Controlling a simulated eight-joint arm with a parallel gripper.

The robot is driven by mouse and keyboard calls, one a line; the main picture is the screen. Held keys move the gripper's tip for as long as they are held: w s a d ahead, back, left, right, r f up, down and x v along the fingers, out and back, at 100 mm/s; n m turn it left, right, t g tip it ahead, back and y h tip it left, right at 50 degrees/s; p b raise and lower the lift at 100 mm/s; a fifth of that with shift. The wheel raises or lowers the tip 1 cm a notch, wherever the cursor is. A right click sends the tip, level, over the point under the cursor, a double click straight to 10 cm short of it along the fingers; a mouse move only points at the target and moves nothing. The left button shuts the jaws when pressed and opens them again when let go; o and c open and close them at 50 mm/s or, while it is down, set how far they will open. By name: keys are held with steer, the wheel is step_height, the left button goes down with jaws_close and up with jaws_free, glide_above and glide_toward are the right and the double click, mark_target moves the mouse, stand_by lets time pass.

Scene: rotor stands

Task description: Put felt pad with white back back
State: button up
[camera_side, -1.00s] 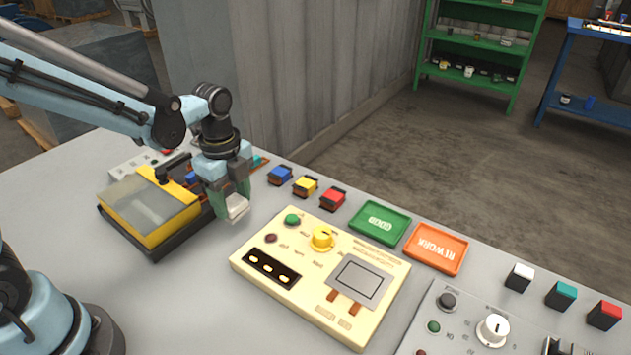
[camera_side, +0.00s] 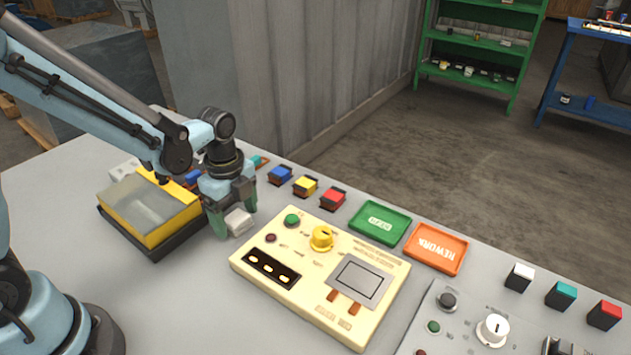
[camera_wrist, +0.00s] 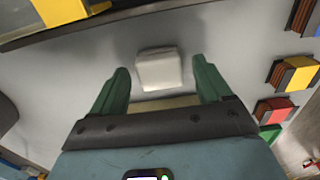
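The felt pad with white back (camera_side: 238,221) shows as a small pale block low between my gripper's fingers, just left of the cream panel. In the wrist view its white back (camera_wrist: 160,69) faces me, just beyond the fingertips. My gripper (camera_side: 232,217) points down over it, with one green finger on each side. In the wrist view my gripper (camera_wrist: 160,75) has its fingers spread, and grey surface shows between each finger and the pad. The pad appears to be at the tabletop; contact underneath is hidden.
A yellow box with a grey top (camera_side: 150,210) stands close on the left. Blue (camera_side: 280,175), yellow (camera_side: 305,186) and red (camera_side: 332,198) blocks line up behind the cream panel (camera_side: 300,318). Green (camera_side: 380,222) and orange (camera_side: 436,248) trays lie further right.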

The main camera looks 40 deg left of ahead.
mark_target(236, 217)
step_height(236, 217, up, 12)
steer(key=s+n+t, duration=0.6)
steer(key=n+t, duration=0.1)
steer(key=n, duration=1.1)
steer(key=shift+r, duration=0.35)
